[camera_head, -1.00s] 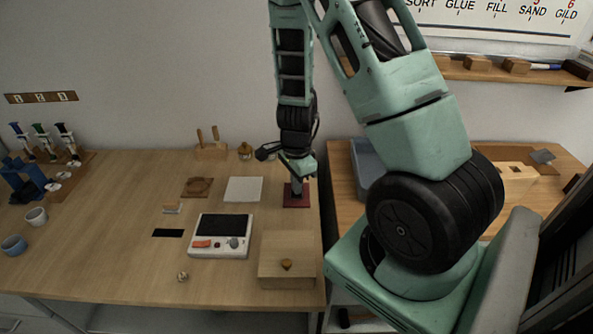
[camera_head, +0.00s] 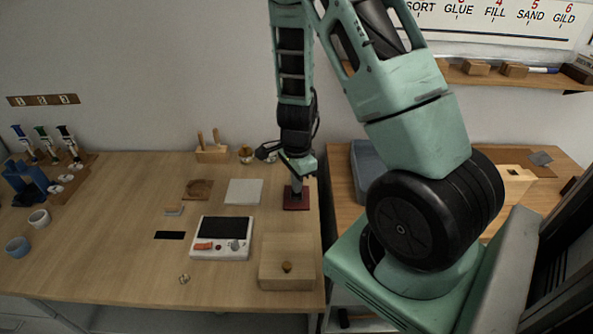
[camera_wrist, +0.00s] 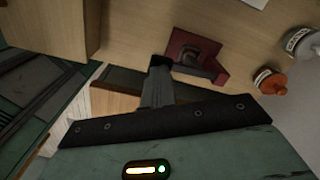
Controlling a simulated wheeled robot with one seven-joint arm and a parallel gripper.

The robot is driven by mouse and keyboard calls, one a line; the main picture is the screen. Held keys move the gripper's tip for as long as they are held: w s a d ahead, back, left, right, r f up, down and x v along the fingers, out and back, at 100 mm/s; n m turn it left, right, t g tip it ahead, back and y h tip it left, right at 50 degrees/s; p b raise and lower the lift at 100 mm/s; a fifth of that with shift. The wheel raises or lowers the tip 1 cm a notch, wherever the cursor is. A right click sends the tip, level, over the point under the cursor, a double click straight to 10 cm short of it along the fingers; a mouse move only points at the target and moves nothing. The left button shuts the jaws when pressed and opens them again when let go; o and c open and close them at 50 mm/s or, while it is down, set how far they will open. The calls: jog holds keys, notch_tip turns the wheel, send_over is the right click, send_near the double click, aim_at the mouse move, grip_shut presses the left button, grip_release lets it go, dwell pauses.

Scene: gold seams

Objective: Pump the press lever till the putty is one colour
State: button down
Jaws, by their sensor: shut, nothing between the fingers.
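The press shows as a dark red base (camera_head: 304,203) near the right edge of the wooden bench. In the wrist view its dark red body (camera_wrist: 186,42) has a dark grey part on it. My gripper (camera_head: 296,190) points down over the press in the head view. In the wrist view its closed fingers (camera_wrist: 160,64) end right beside the red body, with nothing held. I cannot tell whether they touch the lever. The lever is not clearly distinguishable, and I cannot make out the putty or its colour.
A wooden box (camera_head: 286,262) with a knob stands in front of the press. A white device (camera_head: 221,253) and a pale square sheet (camera_head: 244,192) lie to the left. An orange-topped jar (camera_wrist: 269,81) stands near the press. A blue-grey bin (camera_head: 366,168) is to the right.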

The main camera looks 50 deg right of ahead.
jog(key=shift+f+b, duration=0.65)
jog(key=shift+f, duration=0.15)
dwell(1.0)
jog(key=shift+r, duration=0.1)
jog(key=shift+r+p, duration=0.7)
jog(key=shift+p, duration=0.05)
jog(key=shift+r, duration=0.1)
